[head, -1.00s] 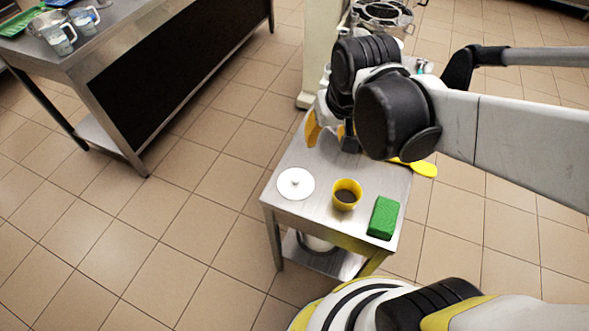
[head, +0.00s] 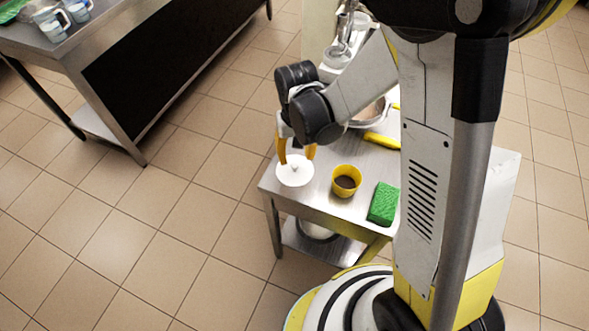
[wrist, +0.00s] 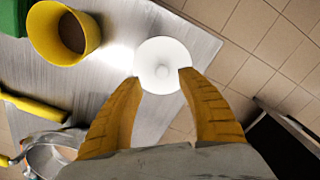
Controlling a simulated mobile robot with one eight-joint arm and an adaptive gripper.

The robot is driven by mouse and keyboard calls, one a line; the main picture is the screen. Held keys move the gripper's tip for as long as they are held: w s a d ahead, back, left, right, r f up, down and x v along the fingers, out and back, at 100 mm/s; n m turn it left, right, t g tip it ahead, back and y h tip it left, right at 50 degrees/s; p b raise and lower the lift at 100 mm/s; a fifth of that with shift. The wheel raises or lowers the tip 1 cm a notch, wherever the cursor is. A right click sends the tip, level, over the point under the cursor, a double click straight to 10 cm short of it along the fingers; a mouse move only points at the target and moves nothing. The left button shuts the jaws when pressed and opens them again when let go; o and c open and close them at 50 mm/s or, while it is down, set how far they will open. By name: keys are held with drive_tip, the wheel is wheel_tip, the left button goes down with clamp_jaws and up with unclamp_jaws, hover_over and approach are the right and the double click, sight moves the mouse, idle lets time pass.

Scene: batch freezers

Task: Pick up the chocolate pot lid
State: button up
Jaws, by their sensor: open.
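The chocolate pot lid is a round white disc (head: 295,174) with a small knob in its middle, lying flat near the left corner of the small steel table (head: 330,212). It also shows in the wrist view (wrist: 160,52). My gripper (head: 297,160) has yellow fingers and is open just above the lid. In the wrist view my fingertips (wrist: 160,74) are spread to either side of the lid's near part, with the knob between and slightly beyond them. I cannot tell whether they touch the lid.
A yellow cup (head: 346,181) with dark contents stands right of the lid. A yellow-handled tool (head: 382,141) and a metal pot (head: 369,113) are at the back. A larger steel counter (head: 75,55) stands at the left.

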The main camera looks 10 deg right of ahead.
sight(295, 166)
wheel_tip(295, 166, down, 6)
drive_tip(key=b, duration=0.2)
drive_tip(key=shift+a+r+b, duration=0.15)
drive_tip(key=shift+b, duration=0.25)
drive_tip(key=shift+s+r, duration=0.1)
drive_tip(key=c, duration=1)
